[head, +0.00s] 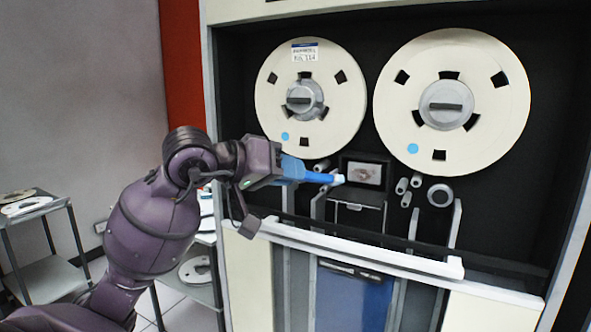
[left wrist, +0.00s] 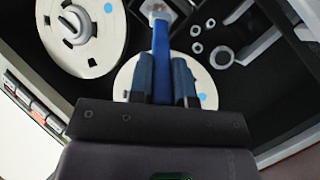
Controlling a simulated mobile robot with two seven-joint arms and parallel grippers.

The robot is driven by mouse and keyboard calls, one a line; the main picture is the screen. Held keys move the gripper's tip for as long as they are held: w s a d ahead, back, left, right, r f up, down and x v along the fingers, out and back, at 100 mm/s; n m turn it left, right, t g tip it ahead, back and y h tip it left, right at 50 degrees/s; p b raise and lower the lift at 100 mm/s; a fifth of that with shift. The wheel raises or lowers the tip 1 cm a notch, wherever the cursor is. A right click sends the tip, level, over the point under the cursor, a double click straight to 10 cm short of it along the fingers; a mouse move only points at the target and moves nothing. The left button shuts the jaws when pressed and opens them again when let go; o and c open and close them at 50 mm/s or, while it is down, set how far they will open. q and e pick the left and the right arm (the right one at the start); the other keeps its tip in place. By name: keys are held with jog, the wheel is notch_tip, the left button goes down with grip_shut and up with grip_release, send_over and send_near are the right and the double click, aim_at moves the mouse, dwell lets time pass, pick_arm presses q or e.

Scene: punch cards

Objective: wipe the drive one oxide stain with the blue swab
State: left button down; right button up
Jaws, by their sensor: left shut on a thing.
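My left gripper (head: 291,168) is shut on the blue swab (head: 316,177), which points right, toward the tape drive's head opening. The swab's pale tip (head: 338,180) is just left of a small white plate (head: 376,171) with a brownish-pink stain (head: 363,174). The tip looks apart from the stain in the head view; the depth between them is hard to tell. The left wrist view shows the swab (left wrist: 161,48) between the two fingers (left wrist: 162,80), with its tip at the top edge. The stain is not clear there. My right gripper is not in view.
Two cream tape reels, left (head: 310,90) and right (head: 450,100), are above the opening. Several small rollers (head: 402,186) are right of it. A white ledge (head: 360,252) crosses the cabinet front below. A cart (head: 45,235) with reels stands at the far left.

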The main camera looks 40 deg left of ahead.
pick_arm(q)
jog(key=w+p, duration=0.1)
jog(key=w, duration=0.1)
jog(key=w+a+p, duration=0.1)
jog(key=w, duration=0.2)
jog(key=shift+w+a, duration=0.15)
jog(key=shift+w, duration=0.05)
dwell(0.4)
dwell(0.3)
jog(key=shift+w+a, duration=0.1)
jog(key=shift+w, duration=0.2)
jog(key=shift+w, duration=0.1)
jog(key=shift+w, duration=0.15)
